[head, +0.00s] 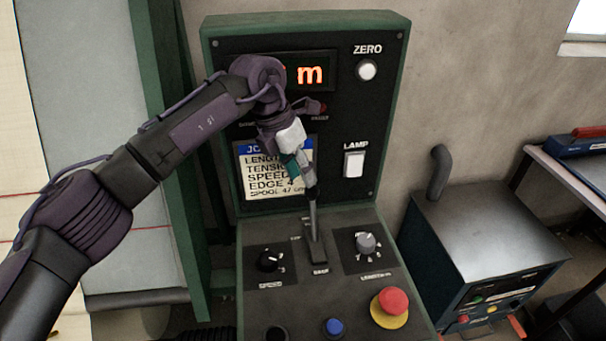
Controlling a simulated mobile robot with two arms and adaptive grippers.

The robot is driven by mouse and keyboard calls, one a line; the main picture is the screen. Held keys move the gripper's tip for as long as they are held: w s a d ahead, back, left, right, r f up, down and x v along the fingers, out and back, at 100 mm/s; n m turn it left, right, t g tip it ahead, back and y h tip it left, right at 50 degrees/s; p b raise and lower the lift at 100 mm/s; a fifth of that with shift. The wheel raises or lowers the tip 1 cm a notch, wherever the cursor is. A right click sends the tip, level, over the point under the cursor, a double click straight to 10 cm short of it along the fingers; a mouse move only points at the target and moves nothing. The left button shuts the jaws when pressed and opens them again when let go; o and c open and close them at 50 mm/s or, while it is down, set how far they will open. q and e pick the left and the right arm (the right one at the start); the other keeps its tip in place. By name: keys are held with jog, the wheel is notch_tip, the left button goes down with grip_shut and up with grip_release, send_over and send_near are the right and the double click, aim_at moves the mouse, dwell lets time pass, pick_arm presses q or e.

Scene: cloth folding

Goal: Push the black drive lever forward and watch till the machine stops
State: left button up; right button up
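The drive lever (314,222) rises from a slotted plate in the middle of the sloping console. Its shaft looks dark grey and stands close to upright. My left arm comes in from the left across the upright panel. My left gripper (308,183) is at the top of the lever, with its fingers pointing down. The fingers hide the lever's top end, and I cannot tell whether they grip it or only touch it. The lit display (309,75) shows an orange "m"; my arm covers the rest of its reading. My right gripper is out of view.
Black SPEED knob (268,261) and grey LENGTH knob (365,243) flank the lever. A red mushroom button (393,301) and blue button (333,327) sit nearer. A job card (265,183), LAMP switch (354,164) and ZERO button (367,70) are on the panel. A metal cabinet (487,235) stands right.

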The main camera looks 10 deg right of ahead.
pick_arm(q)
jog(key=p+v, duration=0.2)
jog(key=v, duration=0.4)
jog(key=shift+w+r+p, duration=0.25)
jog(key=shift+w+p, duration=0.1)
jog(key=shift+p, duration=0.05)
jog(key=shift+r, duration=0.1)
jog(key=r, duration=0.1)
jog(key=a+r, duration=0.1)
jog(key=r, duration=0.1)
jog(key=s+a+r, duration=0.1)
jog(key=r, duration=0.1)
jog(key=shift+s, duration=0.1)
dwell(0.4)
jog(key=shift+f, duration=0.1)
